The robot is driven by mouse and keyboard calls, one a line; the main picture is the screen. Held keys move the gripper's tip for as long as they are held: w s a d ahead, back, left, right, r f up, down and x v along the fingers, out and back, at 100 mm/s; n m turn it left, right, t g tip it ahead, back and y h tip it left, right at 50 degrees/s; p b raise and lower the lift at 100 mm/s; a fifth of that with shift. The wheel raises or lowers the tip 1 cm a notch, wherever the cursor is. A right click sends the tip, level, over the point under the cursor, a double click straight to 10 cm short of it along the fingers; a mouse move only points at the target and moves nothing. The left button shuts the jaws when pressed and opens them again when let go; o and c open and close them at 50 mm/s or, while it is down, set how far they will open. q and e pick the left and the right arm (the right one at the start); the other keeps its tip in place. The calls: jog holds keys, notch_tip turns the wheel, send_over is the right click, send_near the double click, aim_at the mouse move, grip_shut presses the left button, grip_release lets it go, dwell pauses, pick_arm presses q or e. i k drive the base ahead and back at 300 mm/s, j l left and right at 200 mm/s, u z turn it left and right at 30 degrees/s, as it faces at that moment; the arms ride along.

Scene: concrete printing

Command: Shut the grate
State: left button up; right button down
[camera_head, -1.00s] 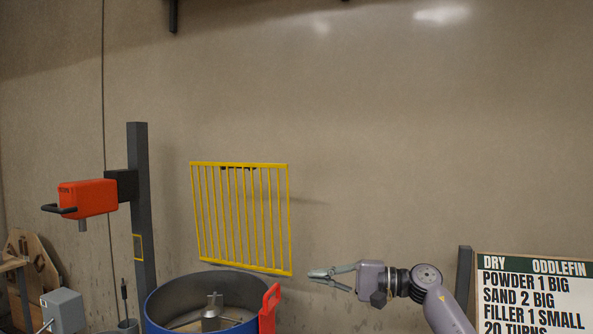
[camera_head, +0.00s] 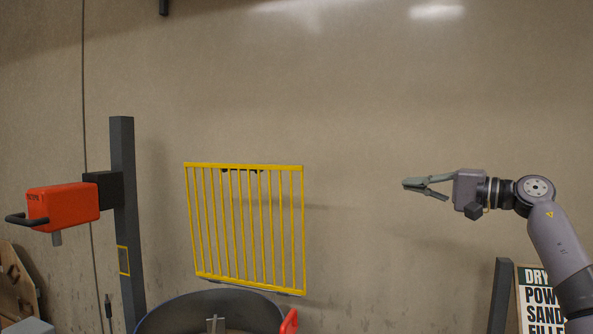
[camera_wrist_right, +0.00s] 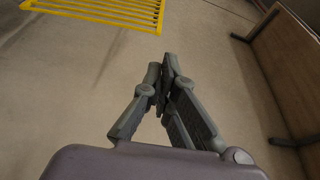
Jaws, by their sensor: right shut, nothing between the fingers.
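The yellow barred grate (camera_head: 247,228) stands upright, raised above the rim of the blue drum mixer (camera_head: 210,300) at the bottom of the head view. Part of the grate also shows in the right wrist view (camera_wrist_right: 110,10) at the top left. My right gripper (camera_head: 405,184) is to the right of the grate, clear of it, with its fingers pointing left. In the right wrist view its fingertips (camera_wrist_right: 162,68) are together and hold nothing. The drum is cut off by the bottom edge. My left gripper is in no view.
A red mixer head (camera_head: 63,207) with a black handle is mounted on a dark post (camera_head: 126,220) at the left. A red part (camera_head: 289,321) sits at the drum's right rim. Open air lies between grate and gripper.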

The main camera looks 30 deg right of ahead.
aim_at(258, 168)
jog(key=i, duration=0.9)
